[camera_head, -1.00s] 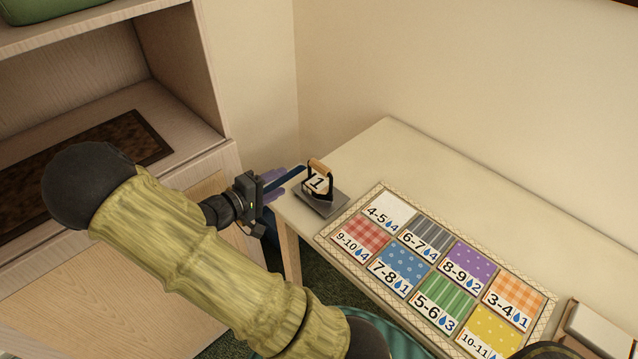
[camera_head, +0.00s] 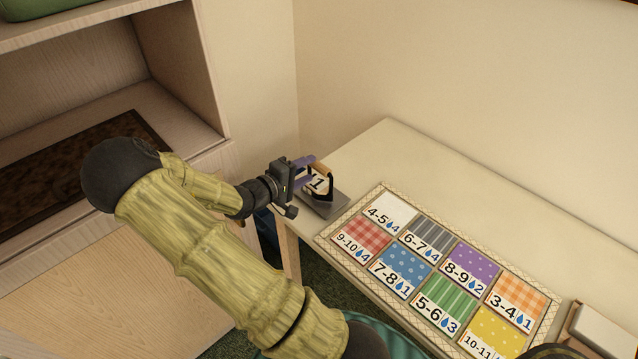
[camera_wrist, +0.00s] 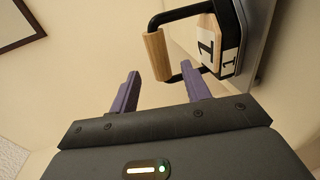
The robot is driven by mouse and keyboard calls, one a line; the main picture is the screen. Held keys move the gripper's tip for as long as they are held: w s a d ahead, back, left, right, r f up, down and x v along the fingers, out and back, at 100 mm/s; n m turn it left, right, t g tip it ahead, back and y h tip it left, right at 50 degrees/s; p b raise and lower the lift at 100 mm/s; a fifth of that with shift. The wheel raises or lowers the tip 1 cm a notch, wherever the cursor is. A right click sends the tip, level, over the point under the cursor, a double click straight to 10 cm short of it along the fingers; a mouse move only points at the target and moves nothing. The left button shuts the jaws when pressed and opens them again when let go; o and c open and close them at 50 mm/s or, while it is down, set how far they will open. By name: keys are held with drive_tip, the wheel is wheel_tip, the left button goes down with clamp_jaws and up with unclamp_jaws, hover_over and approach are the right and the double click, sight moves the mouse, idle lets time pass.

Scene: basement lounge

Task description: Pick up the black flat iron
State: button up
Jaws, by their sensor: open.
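The flat iron (camera_head: 324,199) stands at the left end of the table, with a grey sole plate, a black handle frame, a wooden grip and a white label reading 1. It also shows in the wrist view (camera_wrist: 228,45), with its wooden grip (camera_wrist: 158,56) just beyond the fingertips. My gripper (camera_head: 308,168) is beside the handle and partly covers the iron in the head view. In the wrist view its two purple fingers (camera_wrist: 162,80) are apart with nothing between them. I cannot tell whether a finger touches the handle.
A board of colourful numbered fabric patches (camera_head: 437,265) lies on the table (camera_head: 400,150) right of the iron. A white-topped block (camera_head: 603,328) is at the far right. A wooden shelf unit (camera_head: 190,60) stands to the left. The wall is close behind the table.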

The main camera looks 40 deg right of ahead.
sight(315, 168)
drive_tip(key=x, duration=0.4)
drive_tip(key=shift+s+d+f+b, duration=0.1)
drive_tip(key=shift+d+f+b, duration=0.1)
drive_tip(key=shift+d+b, duration=0.15)
drive_tip(key=shift+c, duration=0.5)
clamp_jaws()
idle(0.9)
